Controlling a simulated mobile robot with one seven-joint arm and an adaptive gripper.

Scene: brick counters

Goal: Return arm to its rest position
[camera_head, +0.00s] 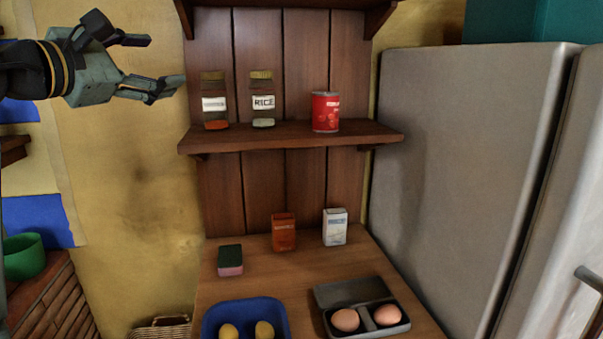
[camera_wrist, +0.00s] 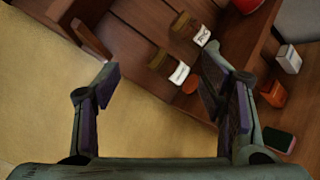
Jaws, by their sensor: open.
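My gripper (camera_head: 168,64) is at the upper left of the head view, open and empty, its fingers pointing right toward the wall shelf. It is in the air left of a jar with an orange base (camera_head: 214,101) and apart from it. In the wrist view the two fingers of my gripper (camera_wrist: 158,88) are spread wide with nothing between them close by. The jars on the shelf show beyond the right finger.
The wooden shelf (camera_head: 290,138) holds a rice jar (camera_head: 263,101) and a red can (camera_head: 325,112). Below are two small boxes, a sponge (camera_head: 230,261), a blue tray (camera_head: 208,322) with yellow fruit and an egg carton (camera_head: 350,292). A grey fridge (camera_head: 450,170) stands right.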

